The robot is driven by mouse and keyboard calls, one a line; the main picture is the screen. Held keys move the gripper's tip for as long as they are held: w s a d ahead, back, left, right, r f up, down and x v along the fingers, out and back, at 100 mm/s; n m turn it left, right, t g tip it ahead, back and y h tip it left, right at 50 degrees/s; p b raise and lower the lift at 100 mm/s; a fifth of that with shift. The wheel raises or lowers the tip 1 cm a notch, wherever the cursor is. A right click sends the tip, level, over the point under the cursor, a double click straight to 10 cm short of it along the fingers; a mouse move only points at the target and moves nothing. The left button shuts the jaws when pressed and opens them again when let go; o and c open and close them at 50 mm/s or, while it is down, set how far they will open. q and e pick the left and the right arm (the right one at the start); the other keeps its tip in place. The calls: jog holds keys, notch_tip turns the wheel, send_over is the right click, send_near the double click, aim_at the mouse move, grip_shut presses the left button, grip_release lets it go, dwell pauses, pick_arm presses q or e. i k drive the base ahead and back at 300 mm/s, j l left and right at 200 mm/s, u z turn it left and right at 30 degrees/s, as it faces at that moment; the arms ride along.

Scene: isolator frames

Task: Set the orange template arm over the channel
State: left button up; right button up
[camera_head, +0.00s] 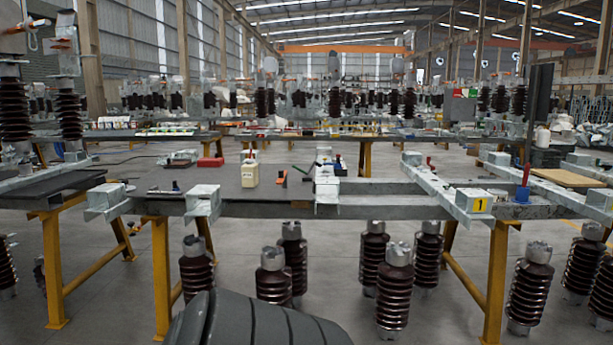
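A small orange piece (282,178), which looks like the template arm, stands out on the dark tabletop (232,178) of the bench ahead, left of a light metal block (327,185). A thin dark bar lies beside it. Its exact shape is too small to tell. Galvanized steel channels run on the bench: one along the front edge (265,210) and one slanting on the right (440,188). I cannot tell which is the task's channel. The orange piece is apart from both. Neither of my grippers is in view.
A cream jug (250,170) stands left of the orange piece. Brown ribbed insulators (396,285) stand on the floor under and before the bench. Yellow legs (161,275) support it.

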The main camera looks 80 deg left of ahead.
aim_at(282, 179)
jog(key=u, duration=2.7)
jog(key=i+z, duration=0.1)
jog(key=i+l, duration=0.05)
